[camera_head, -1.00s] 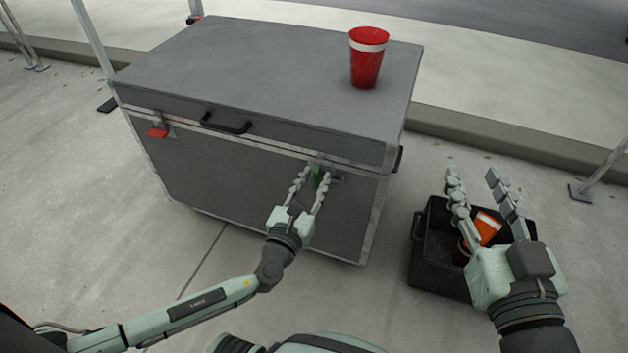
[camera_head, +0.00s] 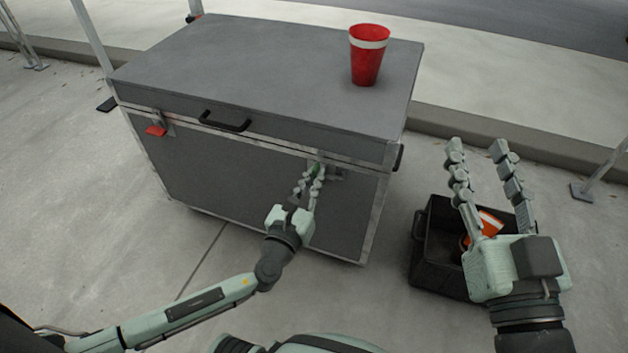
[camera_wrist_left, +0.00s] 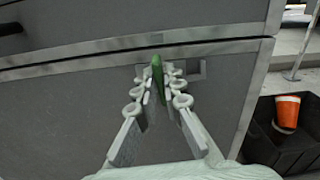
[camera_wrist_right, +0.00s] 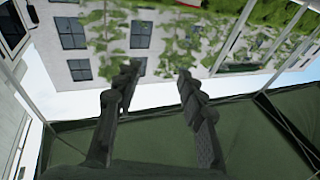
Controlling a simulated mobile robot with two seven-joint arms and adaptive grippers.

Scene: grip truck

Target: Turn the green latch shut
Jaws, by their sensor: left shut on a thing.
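The green latch (camera_head: 317,168) is on the front of the large grey case (camera_head: 250,170), right of its middle and by the lid seam. In the left wrist view the latch (camera_wrist_left: 157,72) stands upright between my left fingers. My left gripper (camera_head: 318,172) is shut on the latch; its fingers hide part of it. The left fingertips also show in the left wrist view (camera_wrist_left: 158,75). My right gripper (camera_head: 477,150) is open and empty, raised over the black crate at the right; its spread fingers show in the right wrist view (camera_wrist_right: 158,75).
A red cup (camera_head: 367,58) with a white band stands on the lid. A red latch (camera_head: 156,130) and a black handle (camera_head: 225,125) are on the case's front. A black crate (camera_head: 425,255) with an orange item (camera_wrist_left: 287,112) sits on the floor at right.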

